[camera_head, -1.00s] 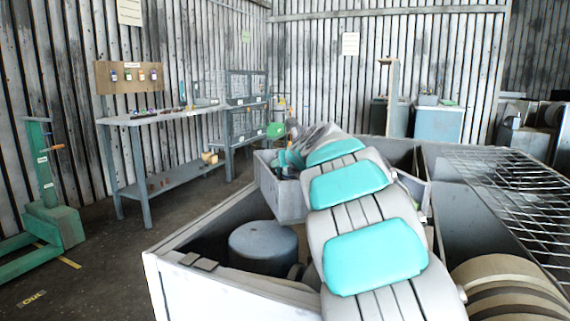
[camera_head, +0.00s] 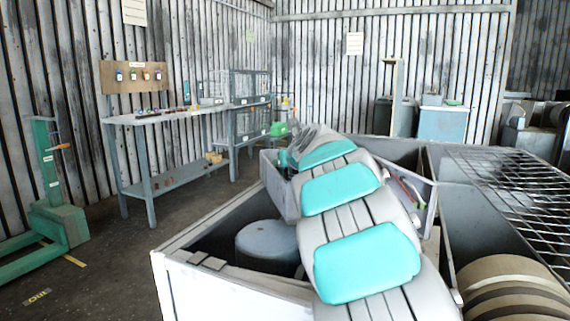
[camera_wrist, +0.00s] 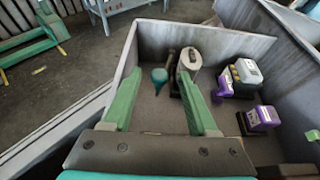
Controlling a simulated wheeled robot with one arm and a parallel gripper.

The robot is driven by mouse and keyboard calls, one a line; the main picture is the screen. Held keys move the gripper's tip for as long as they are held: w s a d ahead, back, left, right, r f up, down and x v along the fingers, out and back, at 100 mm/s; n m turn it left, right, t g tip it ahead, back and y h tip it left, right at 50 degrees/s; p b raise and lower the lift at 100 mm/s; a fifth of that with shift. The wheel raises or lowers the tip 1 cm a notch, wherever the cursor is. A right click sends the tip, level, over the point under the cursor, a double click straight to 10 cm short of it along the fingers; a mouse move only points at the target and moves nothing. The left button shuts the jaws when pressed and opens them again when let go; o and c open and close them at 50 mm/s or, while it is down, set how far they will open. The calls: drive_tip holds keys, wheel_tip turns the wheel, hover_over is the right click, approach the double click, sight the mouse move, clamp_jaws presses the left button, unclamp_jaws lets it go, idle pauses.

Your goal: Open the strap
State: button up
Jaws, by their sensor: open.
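My gripper (camera_wrist: 158,75) shows in the wrist view with two green fingers spread wide and nothing held between them. It is over a grey open-topped box (camera_wrist: 228,46). In the box, around the gap between the fingertips, are a teal bulb-shaped thing (camera_wrist: 159,77) and a grey round-topped piece (camera_wrist: 188,60) with a dark upright part beside it. The right finger partly covers that piece. I cannot make out a strap for certain. In the head view, my arm hides most of the gripper and the box's inside.
Two purple-and-dark items (camera_wrist: 222,88) (camera_wrist: 262,118) lie to the right in the box. In the head view, a round grey drum (camera_head: 268,243) stands in a large bin, and a wire mesh (camera_head: 515,185) lies at right. A workbench (camera_head: 160,117) stands at left, with open floor before it.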

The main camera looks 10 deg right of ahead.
drive_tip(key=shift+s, duration=0.15)
drive_tip(key=shift+v, duration=3.8)
